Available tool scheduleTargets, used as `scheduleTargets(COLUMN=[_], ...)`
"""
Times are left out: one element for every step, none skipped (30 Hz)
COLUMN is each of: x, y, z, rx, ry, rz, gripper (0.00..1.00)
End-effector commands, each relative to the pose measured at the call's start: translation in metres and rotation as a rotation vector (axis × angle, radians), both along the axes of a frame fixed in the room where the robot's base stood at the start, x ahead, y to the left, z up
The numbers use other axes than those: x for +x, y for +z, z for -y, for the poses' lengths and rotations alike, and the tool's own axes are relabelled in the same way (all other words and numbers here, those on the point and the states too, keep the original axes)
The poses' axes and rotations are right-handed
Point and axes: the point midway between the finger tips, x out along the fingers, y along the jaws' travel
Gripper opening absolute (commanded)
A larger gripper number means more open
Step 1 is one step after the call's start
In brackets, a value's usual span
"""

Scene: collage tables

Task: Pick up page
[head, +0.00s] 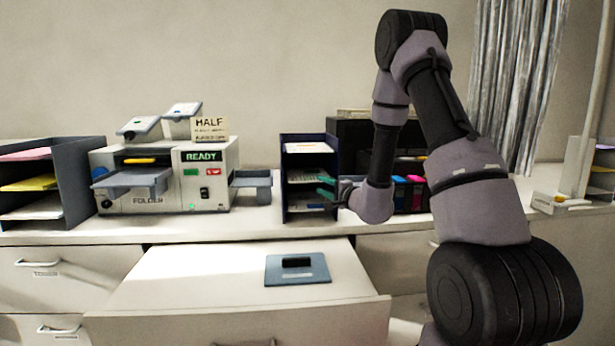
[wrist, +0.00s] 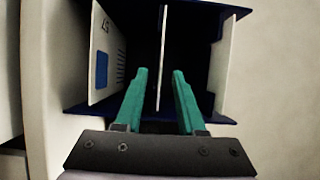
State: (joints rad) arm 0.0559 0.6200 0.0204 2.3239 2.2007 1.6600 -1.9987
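A dark blue sorter (head: 282,180) stands on the counter and holds pages on three levels: a top page (head: 308,147), a middle page (head: 303,178) and a bottom page (head: 303,208). My gripper (head: 326,188) is at the sorter's open front, at about the middle level. In the wrist view, my gripper's (wrist: 160,72) teal fingers are open, with the edge of the middle page (wrist: 164,45) between them and a gap on each side. I cannot tell whether either finger touches it. The bottom page (wrist: 104,60), with printing and a blue square, is to the left.
A folder machine (head: 160,180) showing READY stands left of the sorter, with a side tray (head: 250,183). A grey paper rack (head: 78,180) is at far left. A dark cabinet with colored cartridges (head: 400,190) is behind my arm. An open drawer (head: 200,285) juts out below.

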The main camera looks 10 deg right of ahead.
Motion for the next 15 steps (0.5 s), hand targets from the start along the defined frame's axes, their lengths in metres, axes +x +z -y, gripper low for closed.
scheduleTargets(x=[0.006,0.01,0.016,0.021,0.025,0.031,0.034,0.037,0.04,0.042,0.044,0.045,0.045,0.045,0.045], y=[0.0,0.001,0.001,0.001,0.002,0.002,0.002,0.001,0.001,0.001,0.001,0.001,0.001,0.001,0.001], z=[-0.002,-0.004,-0.006,-0.007,-0.009,-0.011,-0.013,-0.014,-0.015,-0.016,-0.017,-0.017,-0.018,-0.018,-0.018], rx=[0.0,0.001,0.001,0.001,0.002,0.002,0.0,-0.001,0.0,0.0,0.0,0.0,0.001,0.001,0.001], ry=[0.0,0.0,0.0,0.0,0.0,0.0,0.001,0.0,-0.001,-0.001,0.0,0.0,0.0,0.0,0.0], rz=[0.001,0.002,0.002,0.002,0.001,0.001,0.002,0.001,0.001,0.001,0.0,0.0,0.0,0.0,0.0], gripper=[0.39,0.39,0.39,0.39,0.39,0.39,0.39,0.39,0.39,0.39,0.39,0.39,0.39,0.39,0.39])
